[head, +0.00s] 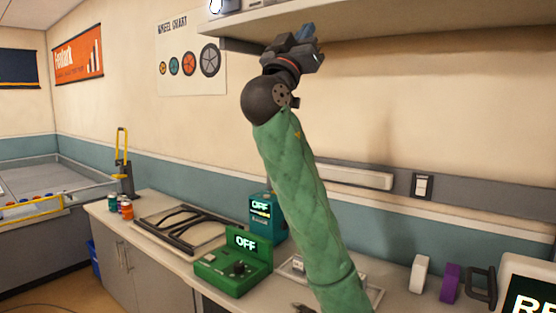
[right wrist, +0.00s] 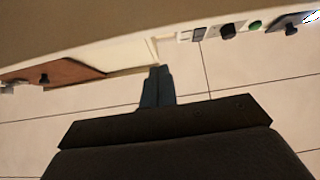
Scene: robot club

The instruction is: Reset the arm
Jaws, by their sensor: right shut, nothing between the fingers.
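My right arm, in a green quilted sleeve, reaches up through the middle of the head view. My right gripper (head: 304,36) is raised just under the wall shelf, near its front edge; whether it touches the shelf I cannot tell. In the right wrist view its blue-grey fingers (right wrist: 157,88) are together with nothing between them. A white-cased screen (head: 527,297) at the lower right edge of the head view shows letters starting "RE"; the rest is cut off. My left gripper is not in view.
The wall shelf (head: 380,20) hangs over the gripper. On the counter stand a green box (head: 235,268) and a teal box (head: 264,220), both reading "OFF", a dark-framed tray (head: 185,223), a white block (head: 419,273) and a purple block (head: 449,283).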

